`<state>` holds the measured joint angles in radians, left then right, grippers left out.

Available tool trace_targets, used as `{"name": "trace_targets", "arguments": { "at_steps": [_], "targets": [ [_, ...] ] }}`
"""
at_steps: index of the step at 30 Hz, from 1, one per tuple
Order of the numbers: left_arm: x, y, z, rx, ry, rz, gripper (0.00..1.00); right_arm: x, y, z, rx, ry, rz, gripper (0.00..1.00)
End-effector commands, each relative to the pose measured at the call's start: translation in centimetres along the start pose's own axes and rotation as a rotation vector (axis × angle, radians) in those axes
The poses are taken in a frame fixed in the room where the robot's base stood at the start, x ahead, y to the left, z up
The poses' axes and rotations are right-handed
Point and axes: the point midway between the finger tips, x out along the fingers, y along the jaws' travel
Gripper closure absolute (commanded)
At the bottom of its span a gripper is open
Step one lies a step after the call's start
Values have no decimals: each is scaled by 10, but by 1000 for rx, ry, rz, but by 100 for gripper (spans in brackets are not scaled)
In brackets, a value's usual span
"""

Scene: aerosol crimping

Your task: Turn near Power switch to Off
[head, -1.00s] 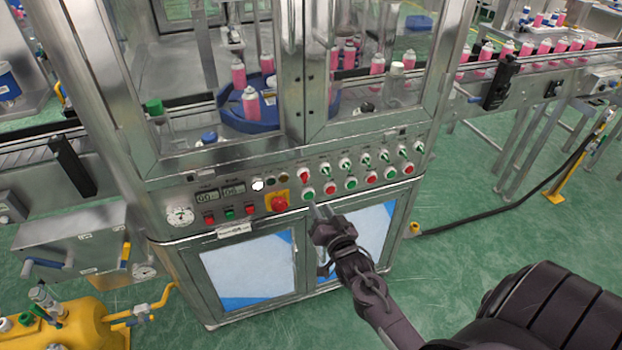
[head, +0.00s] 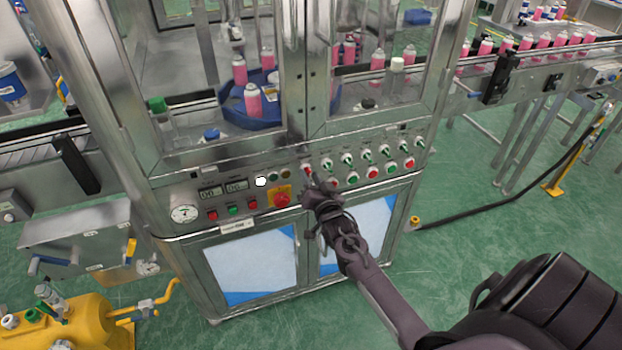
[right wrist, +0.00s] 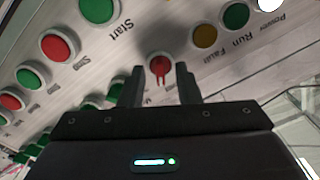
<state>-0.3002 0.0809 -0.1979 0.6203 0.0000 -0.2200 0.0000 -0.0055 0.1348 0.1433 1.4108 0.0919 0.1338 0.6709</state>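The red power switch (head: 307,170) is at the left end of the top row of knobs on the machine's control panel. In the right wrist view the red switch (right wrist: 160,66) shows between the fingertips, with its handle pointing down in the picture. My right gripper (head: 314,183) reaches up to the panel at this switch. Its fingers (right wrist: 160,82) are apart, one on each side of the red knob, with a gap on both sides. How deep they reach around it I cannot tell. My left gripper is not in view.
Green selector knobs (head: 347,159) continue the top row to the right. Red and green push buttons (head: 372,172) sit below them. A red emergency stop (head: 281,199) on a yellow plate is at lower left. A white lamp (head: 261,181) is left of the switch.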

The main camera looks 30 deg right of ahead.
Motion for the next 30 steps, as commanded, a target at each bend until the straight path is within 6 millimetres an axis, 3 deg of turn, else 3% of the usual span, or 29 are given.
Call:
{"name": "trace_targets", "arguments": {
  "at_steps": [1, 7, 20, 30],
  "targets": [
    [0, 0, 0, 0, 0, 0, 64, 0, 0, 0, 0, 0, 0, 74],
    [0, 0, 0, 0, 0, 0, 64, 0, 0, 0, 0, 0, 0, 100],
    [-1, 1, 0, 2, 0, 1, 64, 0, 0, 0, -43, -1, 0, 100],
    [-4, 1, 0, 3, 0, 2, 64, 0, 0, 0, -273, -1, 0, 100]
  ]
}}
